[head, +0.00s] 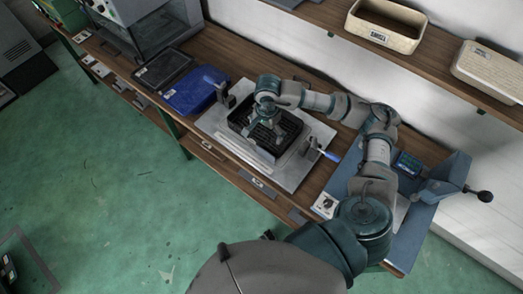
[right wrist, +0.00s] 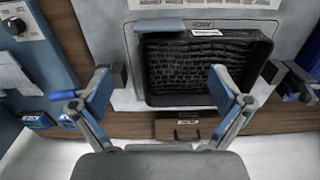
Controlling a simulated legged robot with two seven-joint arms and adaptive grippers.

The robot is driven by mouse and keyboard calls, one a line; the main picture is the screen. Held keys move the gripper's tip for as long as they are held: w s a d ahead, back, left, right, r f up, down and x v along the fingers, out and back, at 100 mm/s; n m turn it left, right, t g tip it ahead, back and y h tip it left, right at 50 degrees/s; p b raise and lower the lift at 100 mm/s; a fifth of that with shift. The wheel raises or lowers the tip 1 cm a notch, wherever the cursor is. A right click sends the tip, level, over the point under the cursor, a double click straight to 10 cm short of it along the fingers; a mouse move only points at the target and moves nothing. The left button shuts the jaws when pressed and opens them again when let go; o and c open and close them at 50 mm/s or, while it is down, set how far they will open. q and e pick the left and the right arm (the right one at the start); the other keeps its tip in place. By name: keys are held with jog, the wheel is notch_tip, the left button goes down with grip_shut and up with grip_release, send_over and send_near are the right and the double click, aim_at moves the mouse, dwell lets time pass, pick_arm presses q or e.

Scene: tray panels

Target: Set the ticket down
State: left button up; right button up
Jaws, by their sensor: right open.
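My right gripper (head: 272,137) is over the black tray (head: 295,142) in the head view. In the right wrist view the jaws (right wrist: 160,90) are wide apart with nothing between them. The black tray (right wrist: 148,70), with a dark ribbed inside, lies beyond the fingertips. A small white printed label (right wrist: 203,24), possibly the ticket, sits at its far rim beside a grey-blue strip (right wrist: 158,26). I cannot tell whether it is fixed or loose. My left gripper is not in view.
The tray sits on a pale plate (head: 290,183) between two clamps, one near a blue handle (head: 329,155). A blue tray (head: 190,96) and a dark tray (head: 162,68) lie to the left. A shelf with a cream bin (head: 355,28) overhangs the back. A blue lever device (head: 425,200) stands right.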

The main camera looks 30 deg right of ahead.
send_over(265, 152)
jog(key=d, duration=0.2)
notch_tip(265, 152, down, 9)
jog(key=shift+a+f, duration=0.5)
jog(key=shift+a, duration=0.15)
jog(key=f, duration=0.2)
jog(key=f+p, duration=0.1)
jog(key=shift+a+f, duration=0.35)
jog(key=shift+a, duration=0.05)
jog(key=shift+d+f, duration=0.1)
jog(key=shift+f, duration=0.25)
jog(key=shift+d+f, duration=0.2)
jog(key=shift+d, duration=0.2)
jog(key=c, duration=0.6)
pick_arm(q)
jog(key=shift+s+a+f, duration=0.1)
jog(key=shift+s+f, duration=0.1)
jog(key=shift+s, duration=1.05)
pick_arm(e)
jog(key=shift+a+r, duration=0.1)
jog(key=shift+a, duration=0.3)
jog(key=shift+c, duration=0.4)
